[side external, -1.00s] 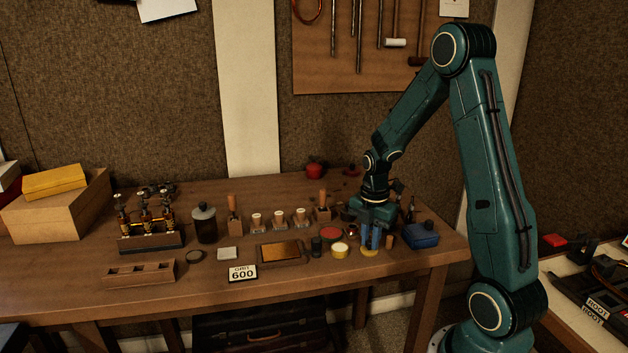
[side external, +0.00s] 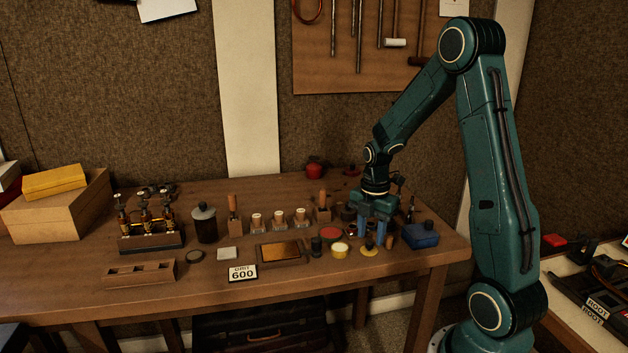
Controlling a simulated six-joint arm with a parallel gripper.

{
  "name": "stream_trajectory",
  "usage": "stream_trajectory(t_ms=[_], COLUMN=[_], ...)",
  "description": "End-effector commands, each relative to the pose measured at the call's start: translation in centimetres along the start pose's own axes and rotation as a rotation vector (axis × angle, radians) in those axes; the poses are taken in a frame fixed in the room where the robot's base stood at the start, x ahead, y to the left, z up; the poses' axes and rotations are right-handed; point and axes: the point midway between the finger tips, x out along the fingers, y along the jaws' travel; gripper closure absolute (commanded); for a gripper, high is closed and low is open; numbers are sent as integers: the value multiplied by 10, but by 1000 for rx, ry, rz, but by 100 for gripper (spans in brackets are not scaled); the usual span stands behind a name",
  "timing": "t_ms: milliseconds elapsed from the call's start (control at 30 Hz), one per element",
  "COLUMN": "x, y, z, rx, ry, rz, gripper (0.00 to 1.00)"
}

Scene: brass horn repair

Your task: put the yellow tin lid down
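The yellow tin lid (side external: 369,253) lies flat on the bench near its front right edge, with a small dark upright piece showing at its middle. My gripper (side external: 371,233) is directly above the lid, pointing down. Its two blue fingers are spread apart, one on either side of the dark piece, and nothing is held between them. The fingertips look slightly above the lid's disc.
A round tin with a pale yellow top (side external: 340,250) stands close left of the lid. A blue box (side external: 420,235) and a small brown cylinder (side external: 391,241) are close on the right. The bench's front edge is near.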

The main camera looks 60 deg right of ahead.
Motion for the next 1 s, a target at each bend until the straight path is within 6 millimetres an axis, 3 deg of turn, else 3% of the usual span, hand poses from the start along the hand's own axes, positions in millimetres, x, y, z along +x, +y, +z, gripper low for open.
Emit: stream_trajectory(t_ms=[500, 700, 1000], x=[-81, -98, -102], y=[0, 0, 0], z=[0, 0, 0], rx=[0, 0, 0], ry=[-2, -1, 0], rz=[3, 1, 0], gripper=[62, 62, 62])
